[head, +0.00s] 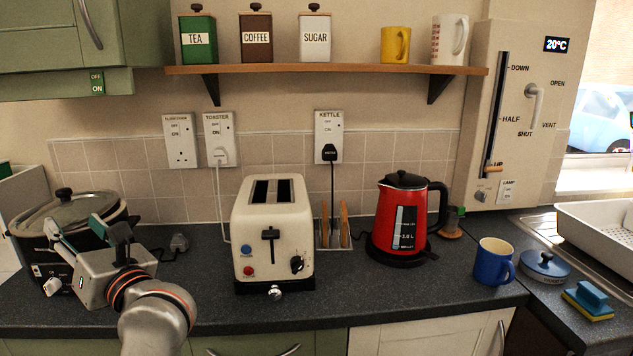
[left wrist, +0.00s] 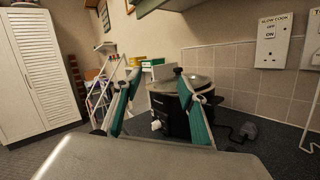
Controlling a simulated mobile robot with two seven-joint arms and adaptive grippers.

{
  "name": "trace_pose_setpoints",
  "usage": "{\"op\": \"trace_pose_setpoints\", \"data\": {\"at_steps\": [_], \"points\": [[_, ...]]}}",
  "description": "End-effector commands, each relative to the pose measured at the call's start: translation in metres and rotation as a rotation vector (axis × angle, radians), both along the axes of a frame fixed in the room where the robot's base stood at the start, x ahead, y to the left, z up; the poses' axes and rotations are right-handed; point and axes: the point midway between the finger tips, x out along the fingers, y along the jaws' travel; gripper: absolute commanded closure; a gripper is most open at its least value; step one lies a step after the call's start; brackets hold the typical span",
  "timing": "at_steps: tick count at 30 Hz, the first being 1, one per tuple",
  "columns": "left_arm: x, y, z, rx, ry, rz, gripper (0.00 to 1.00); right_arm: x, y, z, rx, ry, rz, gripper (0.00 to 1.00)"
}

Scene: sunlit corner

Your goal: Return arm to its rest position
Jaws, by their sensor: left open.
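My left gripper (head: 75,232) is at the left of the head view, in front of the black slow cooker (head: 32,262) and overlapping part of it. Its two green-padded fingers are apart with nothing between them. In the left wrist view the open fingers of the left gripper (left wrist: 160,112) point toward the slow cooker (left wrist: 172,118), which has a glass lid with a dark knob. I cannot tell whether the gripper touches the cooker. My right gripper is not in either view.
A cream toaster (head: 272,230), red kettle (head: 400,215) and blue mug (head: 493,262) stand on the dark counter (head: 400,300). A loose plug (head: 179,243) lies between cooker and toaster. A wooden shelf (head: 330,69) holds canisters and mugs above. The counter front before the kettle is clear.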

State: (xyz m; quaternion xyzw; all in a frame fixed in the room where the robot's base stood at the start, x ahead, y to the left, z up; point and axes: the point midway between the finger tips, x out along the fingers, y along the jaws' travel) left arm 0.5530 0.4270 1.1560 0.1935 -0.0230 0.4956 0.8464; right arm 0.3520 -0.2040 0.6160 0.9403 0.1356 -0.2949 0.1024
Motion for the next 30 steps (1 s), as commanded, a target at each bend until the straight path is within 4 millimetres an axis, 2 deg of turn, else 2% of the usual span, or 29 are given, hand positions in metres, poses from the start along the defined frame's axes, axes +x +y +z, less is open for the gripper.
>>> {"op": "trace_pose_setpoints", "data": {"at_steps": [2, 5, 8, 11, 12, 14, 15, 20, 21, 26, 27, 30], "points": [[-0.007, -0.005, -0.004, 0.168, 0.078, 0.042, 0.59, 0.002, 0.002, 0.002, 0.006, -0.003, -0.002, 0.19], [-0.013, -0.023, -0.008, 0.419, 0.191, 0.083, 0.59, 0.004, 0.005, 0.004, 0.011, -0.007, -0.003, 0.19], [-0.012, -0.057, -0.024, 0.728, 0.338, 0.103, 0.59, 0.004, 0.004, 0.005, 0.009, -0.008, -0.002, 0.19], [-0.006, -0.106, -0.062, 1.077, 0.512, 0.083, 0.59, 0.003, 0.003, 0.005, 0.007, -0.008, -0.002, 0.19], [-0.004, -0.126, -0.082, 1.207, 0.575, 0.065, 0.59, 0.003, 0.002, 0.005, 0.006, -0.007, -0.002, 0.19], [-0.003, -0.151, -0.114, 1.381, 0.660, 0.034, 0.59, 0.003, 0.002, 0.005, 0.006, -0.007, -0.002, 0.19], [-0.004, -0.166, -0.137, 1.487, 0.713, 0.009, 0.59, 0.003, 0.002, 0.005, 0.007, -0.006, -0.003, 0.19], [-0.020, -0.212, -0.237, 1.866, 0.898, -0.111, 0.59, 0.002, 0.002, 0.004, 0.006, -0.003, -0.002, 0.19], [-0.027, -0.220, -0.262, 1.953, 0.940, -0.146, 0.59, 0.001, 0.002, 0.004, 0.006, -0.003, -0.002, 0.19], [-0.068, -0.240, -0.363, 2.278, 1.087, -0.297, 0.59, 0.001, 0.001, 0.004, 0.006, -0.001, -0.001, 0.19], [-0.081, -0.242, -0.387, 2.356, 1.120, -0.338, 0.59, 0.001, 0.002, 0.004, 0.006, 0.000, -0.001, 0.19], [-0.117, -0.242, -0.443, 2.534, 1.193, -0.442, 0.59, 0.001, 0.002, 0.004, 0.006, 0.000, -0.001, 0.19]]}}
